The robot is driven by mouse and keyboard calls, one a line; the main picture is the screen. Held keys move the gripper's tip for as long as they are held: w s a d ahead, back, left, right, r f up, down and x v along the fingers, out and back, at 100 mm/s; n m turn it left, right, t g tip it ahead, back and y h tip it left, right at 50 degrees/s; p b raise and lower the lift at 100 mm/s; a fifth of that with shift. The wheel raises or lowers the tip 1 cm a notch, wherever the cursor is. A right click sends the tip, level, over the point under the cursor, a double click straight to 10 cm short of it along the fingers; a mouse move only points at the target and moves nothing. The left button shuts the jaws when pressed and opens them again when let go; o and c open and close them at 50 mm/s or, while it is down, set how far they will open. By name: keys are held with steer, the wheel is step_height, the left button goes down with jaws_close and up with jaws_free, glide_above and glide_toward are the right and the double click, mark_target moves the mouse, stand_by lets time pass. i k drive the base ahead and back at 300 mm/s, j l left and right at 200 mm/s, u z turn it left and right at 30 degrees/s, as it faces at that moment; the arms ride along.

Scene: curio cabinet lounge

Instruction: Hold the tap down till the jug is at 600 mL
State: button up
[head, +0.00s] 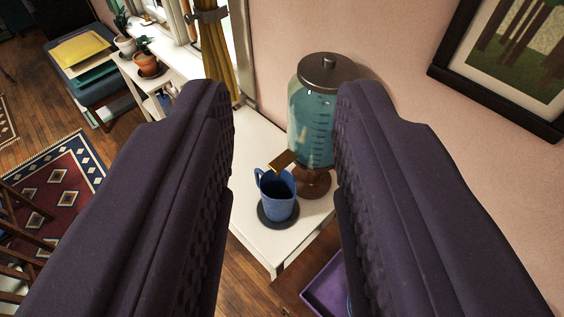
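A glass dispenser (311,125) with bluish liquid, a marked scale, a dark lid and a brown foot stands on a white table top against the pink wall. Its brass-coloured tap (284,160) points toward the lower left, over the jug. The blue jug (277,199) stands upright on a dark round coaster (278,222) below the tap. Its inside looks dark, and I cannot read any level in it. My gripper (284,95) is open and empty. Its two dark fingers frame the dispenser and jug from nearer the camera, and I see no contact with the tap.
The white table top (266,252) ends at a front edge just below the jug. A purple tray (326,289) is partly hidden by the right finger. Potted plants (146,64) stand on a white shelf at the upper left. A framed picture (515,60) hangs at the upper right.

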mark_target(287, 156)
steer(key=j, duration=0.4)
steer(key=i+j+z, duration=0.1)
steer(key=i+j, duration=0.2)
steer(key=i+j+z, duration=0.1)
steer(key=i+j, duration=0.25)
steer(key=j, duration=0.2)
steer(key=i+j+z, duration=0.1)
steer(key=i+j, duration=0.15)
steer(key=j, duration=0.2)
steer(key=i+j+z, duration=0.15)
steer(key=i, duration=0.55)
